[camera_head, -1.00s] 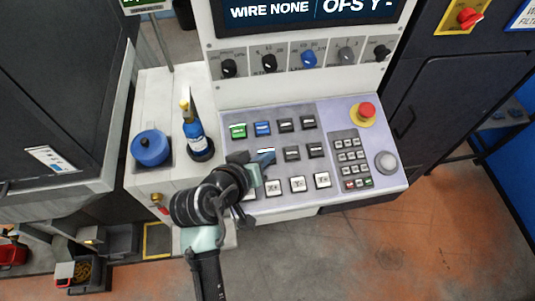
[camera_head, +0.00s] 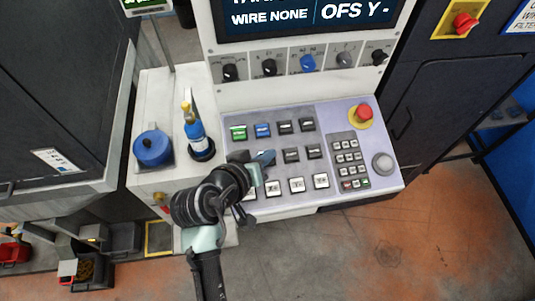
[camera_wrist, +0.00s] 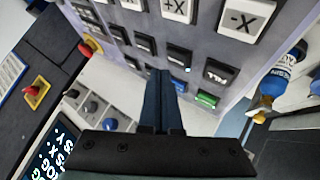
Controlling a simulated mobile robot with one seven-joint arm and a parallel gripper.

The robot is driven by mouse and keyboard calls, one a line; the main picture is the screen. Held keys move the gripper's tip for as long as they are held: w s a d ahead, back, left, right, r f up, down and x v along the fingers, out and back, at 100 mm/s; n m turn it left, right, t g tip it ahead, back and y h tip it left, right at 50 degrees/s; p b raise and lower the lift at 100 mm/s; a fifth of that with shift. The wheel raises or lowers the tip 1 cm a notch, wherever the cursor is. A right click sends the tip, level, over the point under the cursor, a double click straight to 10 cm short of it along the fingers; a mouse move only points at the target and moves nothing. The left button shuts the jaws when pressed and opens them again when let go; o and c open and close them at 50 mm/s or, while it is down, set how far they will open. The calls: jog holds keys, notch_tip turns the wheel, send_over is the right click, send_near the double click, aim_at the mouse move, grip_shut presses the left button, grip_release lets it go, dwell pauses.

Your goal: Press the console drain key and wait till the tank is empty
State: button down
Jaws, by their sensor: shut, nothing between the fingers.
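The console panel (camera_head: 340,116) has rows of keys: a green key (camera_head: 238,132) and a blue key (camera_head: 262,130) in the top row, dark keys below, white keys in front. My gripper (camera_head: 266,158) is shut and empty over the left of the middle row, covering part of that row. In the wrist view its fingertips (camera_wrist: 160,74) are beside a dark key with a light-blue strip (camera_wrist: 179,56); I cannot tell whether they touch it. I cannot read which key is drain. The screen (camera_head: 305,13) shows a cut-off line above "WIRE NONE"; the tank's level is not visible.
A red emergency button (camera_head: 364,111) and a keypad (camera_head: 348,160) are on the console's right. A blue bottle (camera_head: 197,137) and a blue lidded pot (camera_head: 152,149) stand on the ledge at left, close to my arm. Knobs (camera_head: 307,64) line the upright panel.

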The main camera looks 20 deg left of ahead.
jog(key=r+p, duration=0.2)
jog(key=r, duration=0.1)
jog(key=r+p, duration=0.1)
jog(key=p, duration=0.1)
jog(key=shift+s+d+r, duration=0.25)
jog(key=shift+s+d, duration=0.05)
jog(key=shift+s, duration=0.1)
dwell(0.3)
